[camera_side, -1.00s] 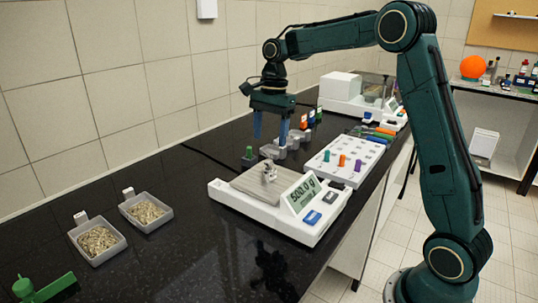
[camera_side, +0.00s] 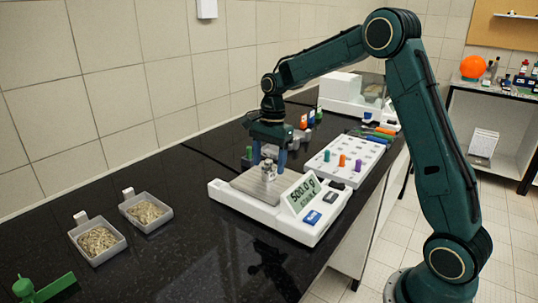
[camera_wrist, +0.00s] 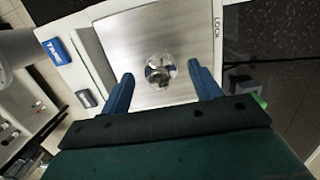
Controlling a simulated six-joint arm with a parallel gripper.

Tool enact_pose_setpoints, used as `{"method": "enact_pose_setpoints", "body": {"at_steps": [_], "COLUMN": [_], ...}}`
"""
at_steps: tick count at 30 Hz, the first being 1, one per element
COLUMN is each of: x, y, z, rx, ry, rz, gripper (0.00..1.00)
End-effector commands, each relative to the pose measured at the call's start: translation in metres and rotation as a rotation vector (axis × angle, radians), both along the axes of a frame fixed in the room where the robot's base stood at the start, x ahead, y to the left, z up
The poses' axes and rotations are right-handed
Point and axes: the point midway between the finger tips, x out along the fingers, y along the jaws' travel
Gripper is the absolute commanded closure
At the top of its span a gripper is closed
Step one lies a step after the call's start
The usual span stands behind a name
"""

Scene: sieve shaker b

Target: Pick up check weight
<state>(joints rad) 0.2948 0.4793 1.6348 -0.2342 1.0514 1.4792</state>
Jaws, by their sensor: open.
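The check weight (camera_side: 268,172) is a small shiny metal piece standing on the steel pan of the white balance (camera_side: 237,202). In the wrist view the weight (camera_wrist: 160,70) shows from above as a round, reflective shape on the pan (camera_wrist: 141,35). My gripper (camera_side: 268,162) is open, with its two blue fingers pointing down around the weight's position just above the pan. In the wrist view the fingers (camera_wrist: 162,82) stand to the left and right of the weight, with a gap on each side. The balance display (camera_side: 303,193) reads about 500.0 g.
A white rack with coloured pegs (camera_side: 325,160) stands right behind the balance. Grey holders with coloured tops (camera_side: 304,122) are behind my gripper. Two trays of grains (camera_side: 97,241) (camera_side: 146,211) sit on the left.

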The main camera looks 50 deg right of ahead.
Motion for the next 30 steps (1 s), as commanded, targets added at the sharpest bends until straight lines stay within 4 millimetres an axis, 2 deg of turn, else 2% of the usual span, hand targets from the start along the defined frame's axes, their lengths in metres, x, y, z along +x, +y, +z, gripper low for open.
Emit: {"method": "enact_pose_setpoints", "body": {"at_steps": [3,7,23,30], "x": [-0.001,0.000,0.000,0.000], "y": [0.002,0.002,0.003,0.003], "z": [-0.014,-0.023,-0.024,-0.024], "rx": [0.001,-0.001,-0.001,-0.001], "ry": [0.003,0.001,0.000,0.000], "rz": [0.002,0.001,0.002,0.002], "gripper": [0.37,0.37,0.37,0.83]}}
